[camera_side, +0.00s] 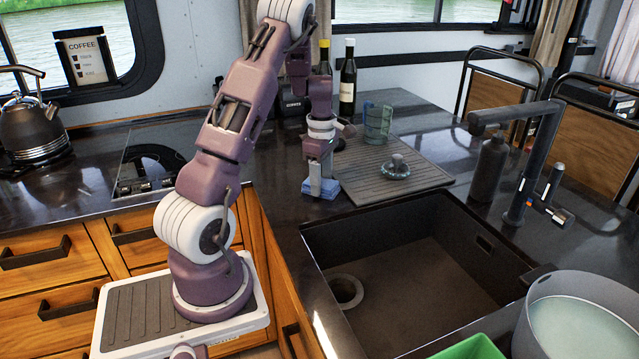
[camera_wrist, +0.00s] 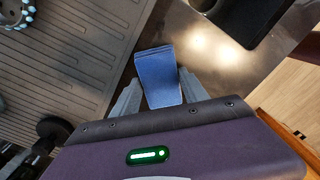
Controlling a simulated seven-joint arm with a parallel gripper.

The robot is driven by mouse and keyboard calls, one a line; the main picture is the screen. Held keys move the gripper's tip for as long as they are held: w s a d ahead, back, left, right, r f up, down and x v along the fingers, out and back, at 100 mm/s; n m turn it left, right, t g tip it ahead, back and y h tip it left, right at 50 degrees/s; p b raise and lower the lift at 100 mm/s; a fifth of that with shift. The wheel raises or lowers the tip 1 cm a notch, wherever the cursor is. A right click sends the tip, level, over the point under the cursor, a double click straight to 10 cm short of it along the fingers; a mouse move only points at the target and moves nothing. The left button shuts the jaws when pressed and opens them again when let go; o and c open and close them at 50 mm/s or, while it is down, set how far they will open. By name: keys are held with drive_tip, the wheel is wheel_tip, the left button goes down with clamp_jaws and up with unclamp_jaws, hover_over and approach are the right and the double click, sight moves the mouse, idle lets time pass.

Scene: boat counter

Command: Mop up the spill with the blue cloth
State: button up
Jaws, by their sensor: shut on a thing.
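My gripper (camera_side: 321,183) points down at the counter, just left of the ribbed drying mat and behind the sink. It is shut on the blue cloth (camera_side: 333,190), which shows as a small folded blue pad at the fingertips, at or very near the counter top. In the wrist view the cloth (camera_wrist: 157,70) sits between the two fingers of my gripper (camera_wrist: 158,88) and sticks out beyond them. I cannot make out the spill in either view; the gripper and cloth may hide part of the counter.
The ribbed mat (camera_side: 365,178) bears a glass lid (camera_side: 396,167) and a clear mug (camera_side: 377,122). The open sink (camera_side: 420,262) lies in front. A tap (camera_side: 530,160), dark bottle (camera_side: 489,168) and large pot (camera_side: 580,318) stand right. Wine bottles (camera_side: 348,82) stand behind; a kettle (camera_side: 32,125) stands left.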

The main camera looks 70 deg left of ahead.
sight(284, 200)
drive_tip(key=shift+a, duration=0.85)
drive_tip(key=shift+s+a, duration=0.35)
drive_tip(key=shift+s, duration=4.6)
drive_tip(key=shift+s+d, duration=0.1)
drive_tip(key=shift+d, duration=1)
drive_tip(key=shift+w, duration=4.95)
drive_tip(key=shift+w+a+r, duration=0.1)
drive_tip(key=shift+w+r, duration=0.05)
drive_tip(key=shift+r, duration=3.95)
